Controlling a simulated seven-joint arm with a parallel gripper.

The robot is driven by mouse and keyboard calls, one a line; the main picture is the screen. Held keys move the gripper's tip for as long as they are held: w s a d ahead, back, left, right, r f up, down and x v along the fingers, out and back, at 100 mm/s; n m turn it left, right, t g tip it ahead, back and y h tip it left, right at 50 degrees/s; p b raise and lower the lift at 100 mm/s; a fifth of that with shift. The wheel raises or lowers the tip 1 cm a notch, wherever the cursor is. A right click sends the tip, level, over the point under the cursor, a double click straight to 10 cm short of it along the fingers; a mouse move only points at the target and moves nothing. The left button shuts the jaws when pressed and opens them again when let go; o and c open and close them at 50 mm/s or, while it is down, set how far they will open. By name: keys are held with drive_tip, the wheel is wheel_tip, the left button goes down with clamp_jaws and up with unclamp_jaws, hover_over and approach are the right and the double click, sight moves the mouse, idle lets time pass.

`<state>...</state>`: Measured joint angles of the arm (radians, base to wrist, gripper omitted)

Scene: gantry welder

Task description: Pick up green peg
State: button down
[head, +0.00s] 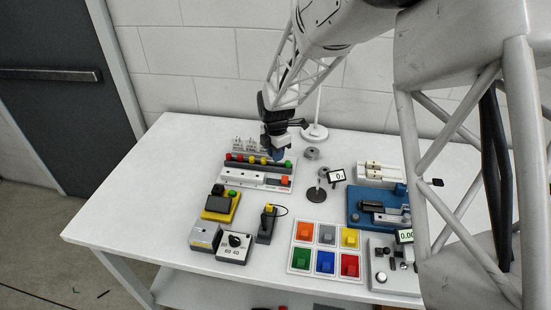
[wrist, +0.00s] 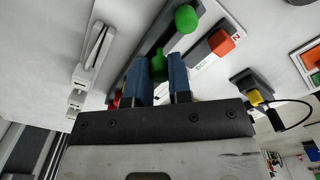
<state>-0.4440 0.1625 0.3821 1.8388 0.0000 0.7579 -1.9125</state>
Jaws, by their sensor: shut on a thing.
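My gripper (head: 277,154) is over the back row of a grey rack (head: 248,166) of coloured round-topped pegs. In the wrist view, its two blue fingers (wrist: 159,80) are shut on a green peg (wrist: 158,64), whose green top shows between them. The fingers hide its lower part, so I cannot tell whether it is still seated in the rack. Another green ball-topped piece (head: 288,164) stands at the rack's right end, and it also shows apart from the fingers in the wrist view (wrist: 186,18). Yellow (head: 252,160) and red (head: 229,157) tops stand left of my gripper.
An orange button (head: 285,180) sits on the white panel in front of the rack. A grey stand (head: 316,192) is to the right. A yellow-based device (head: 220,204), a tray of coloured blocks (head: 326,250) and a blue fixture (head: 365,213) stand nearby. The table's left side is clear.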

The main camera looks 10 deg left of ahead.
drive_tip(key=s+d+r, duration=0.1)
drive_tip(key=s+d, duration=0.2)
drive_tip(key=s, duration=0.4)
drive_tip(key=s+d+r, duration=0.1)
drive_tip(key=s+d, duration=0.2)
drive_tip(key=s, duration=0.4)
drive_tip(key=shift+s+d, duration=0.25)
drive_tip(key=shift+d, duration=0.1)
drive_tip(key=shift+a, duration=0.1)
drive_tip(key=w+a+r+n, duration=0.2)
drive_tip(key=w+a+n, duration=0.4)
drive_tip(key=a, duration=0.5)
drive_tip(key=shift+w+a+r, duration=0.2)
drive_tip(key=shift+w+a, duration=0.05)
drive_tip(key=shift+w, duration=1)
drive_tip(key=shift+f, duration=0.2)
drive_tip(key=shift+f, duration=2.3)
drive_tip(key=shift+f, duration=1.2)
